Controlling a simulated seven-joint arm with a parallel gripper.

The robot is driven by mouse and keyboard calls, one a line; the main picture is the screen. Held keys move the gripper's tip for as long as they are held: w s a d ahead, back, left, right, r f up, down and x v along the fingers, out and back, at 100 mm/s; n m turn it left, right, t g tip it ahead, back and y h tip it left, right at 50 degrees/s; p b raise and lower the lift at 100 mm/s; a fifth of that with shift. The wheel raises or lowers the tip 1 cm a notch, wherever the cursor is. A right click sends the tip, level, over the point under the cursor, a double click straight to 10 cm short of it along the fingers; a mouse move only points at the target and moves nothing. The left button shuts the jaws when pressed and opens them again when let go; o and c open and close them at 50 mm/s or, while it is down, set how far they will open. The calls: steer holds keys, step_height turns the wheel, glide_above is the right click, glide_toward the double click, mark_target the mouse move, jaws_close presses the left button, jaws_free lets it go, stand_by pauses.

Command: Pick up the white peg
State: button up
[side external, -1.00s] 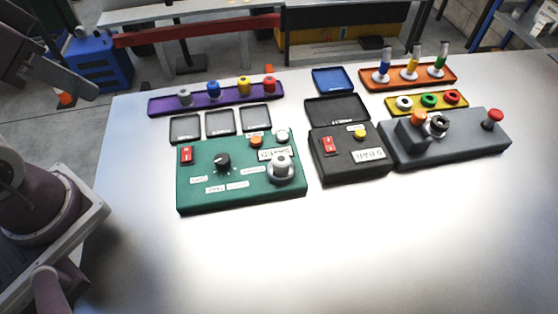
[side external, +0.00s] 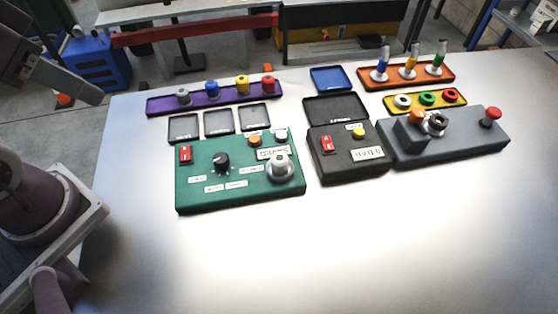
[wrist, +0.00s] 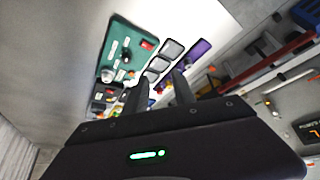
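No peg stands out as plainly white. A purple rack (side external: 222,99) at the back left holds a grey peg (side external: 184,96), a blue peg (side external: 212,88), a yellow peg (side external: 242,83) and a red peg (side external: 268,83), all upright. A yellow strip (side external: 415,107) at the back right carries a white ring-like piece (side external: 403,101) beside green and red ones. My gripper (wrist: 162,92) shows in the wrist view with its two fingers apart and nothing visible between them. It is away from the racks. In the side view its fingers are out of frame.
A green control box (side external: 215,180), a black box (side external: 340,168) and a grey box (side external: 460,138) stand on the table. Small black trays (side external: 219,121), a blue tray (side external: 333,79) and an orange rack (side external: 432,80) with tubes lie behind. The front of the table is clear.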

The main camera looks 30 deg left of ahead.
steer(key=o, duration=0.4)
steer(key=shift+c, duration=0.2)
